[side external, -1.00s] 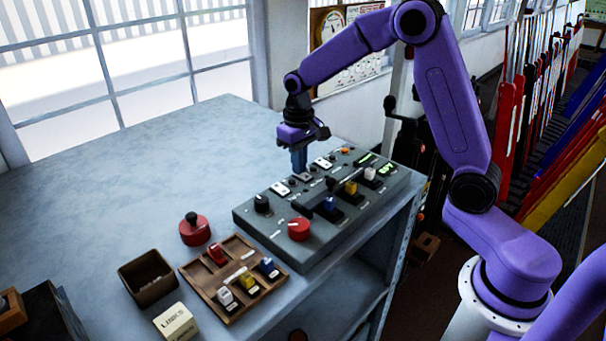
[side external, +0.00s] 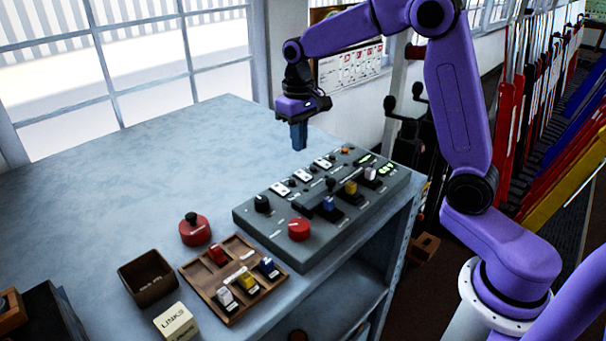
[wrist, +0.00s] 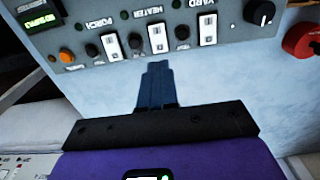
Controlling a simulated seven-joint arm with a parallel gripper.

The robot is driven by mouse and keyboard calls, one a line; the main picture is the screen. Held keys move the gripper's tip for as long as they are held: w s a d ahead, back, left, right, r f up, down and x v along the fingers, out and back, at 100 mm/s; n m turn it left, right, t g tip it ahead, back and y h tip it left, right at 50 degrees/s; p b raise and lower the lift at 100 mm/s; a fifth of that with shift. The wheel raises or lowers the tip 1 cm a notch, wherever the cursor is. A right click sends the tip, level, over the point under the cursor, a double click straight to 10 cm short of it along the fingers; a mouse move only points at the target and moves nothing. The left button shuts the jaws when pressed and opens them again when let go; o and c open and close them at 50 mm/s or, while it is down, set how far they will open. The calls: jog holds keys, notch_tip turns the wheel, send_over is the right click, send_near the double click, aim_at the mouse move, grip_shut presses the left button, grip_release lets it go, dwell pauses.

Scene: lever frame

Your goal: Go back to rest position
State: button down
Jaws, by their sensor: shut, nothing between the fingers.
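My gripper (side external: 299,136) is shut and empty, with its blue fingers pointing down. In the side external view it hangs above the table, behind the far edge of the grey control panel (side external: 262,228). It touches nothing that I can see. In the wrist view the shut fingers (wrist: 156,72) point toward the panel edge with the white rocker switches (wrist: 158,36). The labels there read PORCH, HEATER and YARD, upside down.
The table (side external: 130,170) is clear at the back and left. At the front are a red knob on a base (side external: 195,231), a dark box (side external: 146,294), a wooden tray (side external: 201,285) of small levers and a LINKS box (side external: 175,322). A window stands behind.

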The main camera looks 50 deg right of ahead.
jog(key=shift+r, duration=0.2)
jog(key=s+a+n, duration=0.2)
jog(key=s, duration=0.3)
jog(key=s+a+n, duration=0.2)
jog(key=s+a, duration=0.1)
jog(key=s, duration=0.3)
jog(key=s+a+n, duration=0.2)
jog(key=s, duration=0.3)
jog(key=shift+s+a, duration=0.15)
jog(key=shift+s, duration=0.1)
jog(key=s+d+f+n, duration=0.1)
jog(key=s+n, duration=0.2)
jog(key=s, duration=0.5)
jog(key=s+d+f+n, duration=0.1)
jog(key=s+d+n, duration=0.1)
jog(key=s, duration=0.6)
jog(key=shift+s+f+n, duration=0.35)
jog(key=shift+s+n, duration=0.05)
jog(key=shift+n, duration=0.4)
jog(key=shift+w, duration=0.1)
